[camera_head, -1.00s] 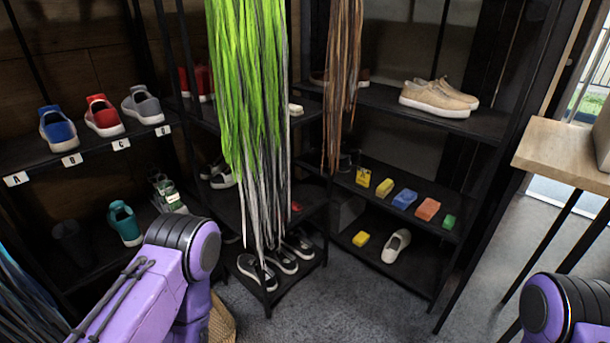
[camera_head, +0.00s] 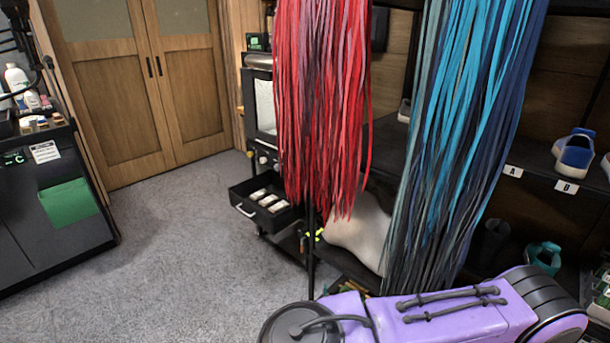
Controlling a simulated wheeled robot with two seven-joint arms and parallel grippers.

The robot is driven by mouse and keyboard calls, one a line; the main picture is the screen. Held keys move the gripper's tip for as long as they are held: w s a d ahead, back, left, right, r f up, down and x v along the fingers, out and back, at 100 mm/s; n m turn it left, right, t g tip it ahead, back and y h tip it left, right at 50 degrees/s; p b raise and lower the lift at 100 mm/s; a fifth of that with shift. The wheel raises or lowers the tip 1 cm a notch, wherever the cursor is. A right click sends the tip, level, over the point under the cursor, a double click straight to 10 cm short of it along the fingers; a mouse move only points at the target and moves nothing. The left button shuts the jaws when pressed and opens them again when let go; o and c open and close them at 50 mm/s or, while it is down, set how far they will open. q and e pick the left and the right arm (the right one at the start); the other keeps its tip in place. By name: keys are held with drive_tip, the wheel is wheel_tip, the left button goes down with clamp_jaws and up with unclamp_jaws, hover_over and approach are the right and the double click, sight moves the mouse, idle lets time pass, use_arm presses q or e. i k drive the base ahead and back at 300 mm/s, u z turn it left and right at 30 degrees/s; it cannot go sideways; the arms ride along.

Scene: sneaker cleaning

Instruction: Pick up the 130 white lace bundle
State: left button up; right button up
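No lace bundle marked 130 can be read in the head view. Small white pieces (camera_head: 268,198) lie in an open black drawer (camera_head: 246,212), left of centre; they are too small to tell whether they are lace bundles. Long red laces (camera_head: 322,90) hang beside and partly in front of the cabinet with the drawer. Long blue and grey laces (camera_head: 465,120) hang to their right. A purple arm of mine crosses the bottom right. Neither gripper is in view.
Grey floor (camera_head: 170,235) is open on the left, before wooden double doors (camera_head: 140,80). A dark counter (camera_head: 50,200) with bottles stands at the left edge. A whitish sack-like shape (camera_head: 360,232) is behind the laces. A shelf with a blue shoe (camera_head: 575,152) is at right.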

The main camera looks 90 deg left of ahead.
sight(257, 196)
drive_tip(key=u, duration=3.9)
drive_tip(key=i, duration=3.55)
drive_tip(key=z, duration=2.5)
